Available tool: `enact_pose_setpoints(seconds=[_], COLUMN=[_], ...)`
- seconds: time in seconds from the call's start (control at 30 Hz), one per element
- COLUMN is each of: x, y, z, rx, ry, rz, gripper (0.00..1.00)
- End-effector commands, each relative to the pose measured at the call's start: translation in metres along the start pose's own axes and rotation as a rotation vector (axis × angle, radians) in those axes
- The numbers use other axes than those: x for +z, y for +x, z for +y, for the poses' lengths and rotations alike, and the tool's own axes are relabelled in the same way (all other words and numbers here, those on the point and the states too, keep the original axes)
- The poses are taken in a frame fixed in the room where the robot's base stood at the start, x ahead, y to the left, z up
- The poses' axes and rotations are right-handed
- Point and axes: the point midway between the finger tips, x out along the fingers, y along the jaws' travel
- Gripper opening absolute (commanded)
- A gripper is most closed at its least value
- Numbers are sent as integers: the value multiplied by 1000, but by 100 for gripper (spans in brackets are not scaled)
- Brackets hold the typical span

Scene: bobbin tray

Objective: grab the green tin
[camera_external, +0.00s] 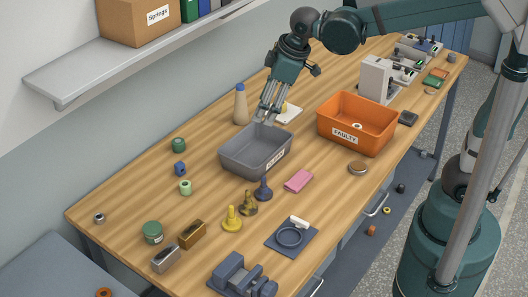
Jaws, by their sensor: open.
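The green tin (153,233) is a short round tin with a pale label on its side. It stands upright on the wooden table at the near left, beside a brown block and a grey block. My gripper (264,119) is open and points down above the far rim of the grey tray, well away from the tin, farther back and to the right. I see nothing between its fingers. The fingertips are small here, and whether they touch the tray cannot be told.
A brown block (192,235) and a grey block (166,259) lie close right of the tin. The grey tray (235,168), green bobbin (185,187), blue bobbin (179,169) and yellow pawn-like piece (232,219) stand farther off. An orange FAULTY bin (335,128) is at right. Table left of the tin is mostly clear.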

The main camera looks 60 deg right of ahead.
Motion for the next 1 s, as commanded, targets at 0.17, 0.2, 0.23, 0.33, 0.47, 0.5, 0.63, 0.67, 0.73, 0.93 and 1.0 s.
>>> enact_pose_setpoints(seconds=[0.17,0.2,0.23,0.33,0.47,0.5,0.63,0.67,0.73,0.93,1.0], x=[-30,-36,-41,-56,-75,-81,-99,-103,-112,-138,-146], y=[18,22,26,37,53,58,75,79,89,118,129], z=[-9,-12,-13,-20,-29,-32,-43,-46,-52,-71,-79], rx=[-22,-27,-31,-43,-59,-64,-81,-84,-93,-119,-129], ry=[-74,-91,-104,-146,-201,-217,-271,-284,-313,-398,-427], rz=[-25,-31,-36,-49,-67,-72,-90,-94,-103,-129,-138], gripper=[56,56,56,56,56,56,56,56,56,56,56])
